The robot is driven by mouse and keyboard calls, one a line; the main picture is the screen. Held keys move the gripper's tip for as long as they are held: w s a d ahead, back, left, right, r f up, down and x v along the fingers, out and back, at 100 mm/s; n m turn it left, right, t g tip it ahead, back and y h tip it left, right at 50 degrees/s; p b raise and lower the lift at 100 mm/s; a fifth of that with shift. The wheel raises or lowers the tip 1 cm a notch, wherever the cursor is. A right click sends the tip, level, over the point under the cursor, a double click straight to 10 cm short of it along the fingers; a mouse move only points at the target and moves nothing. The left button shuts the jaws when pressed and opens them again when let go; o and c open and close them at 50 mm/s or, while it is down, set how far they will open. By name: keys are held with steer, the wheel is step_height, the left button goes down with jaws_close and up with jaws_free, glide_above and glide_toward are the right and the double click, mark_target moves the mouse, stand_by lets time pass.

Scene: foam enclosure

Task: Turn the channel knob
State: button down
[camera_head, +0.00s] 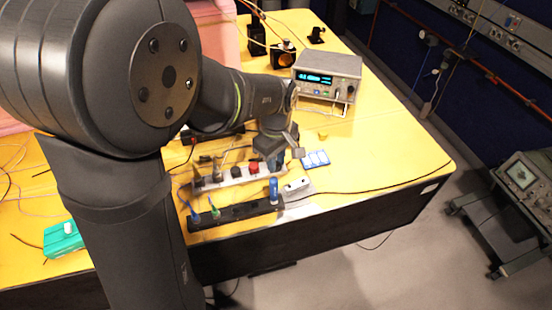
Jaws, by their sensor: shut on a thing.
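My gripper (280,157) points down over the yellow table, behind the white power strip and left of a small blue-and-white item (315,158). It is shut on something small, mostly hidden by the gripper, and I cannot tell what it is. I cannot clearly make out a channel knob. A bench instrument with a lit blue display (327,75) stands behind the gripper, apart from it. An oscilloscope (525,178) sits on a cart at the far right, away from the gripper.
A white power strip (236,174) and a black one (240,211) with plugs lie near the table's front edge. A small white box (297,187) is beside them. A green box (62,239) is at the left. Cables cross the table. Its right part (400,150) is mostly clear.

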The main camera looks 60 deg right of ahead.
steer(key=shift+n, duration=0.3)
steer(key=c, duration=1.3)
jaws_free()
steer(key=shift+r, duration=0.1)
step_height(320, 180, up, 17)
steer(key=shift+r, duration=0.15)
step_height(320, 180, down, 18)
steer(key=shift+r, duration=0.2)
steer(key=shift+r, duration=0.1)
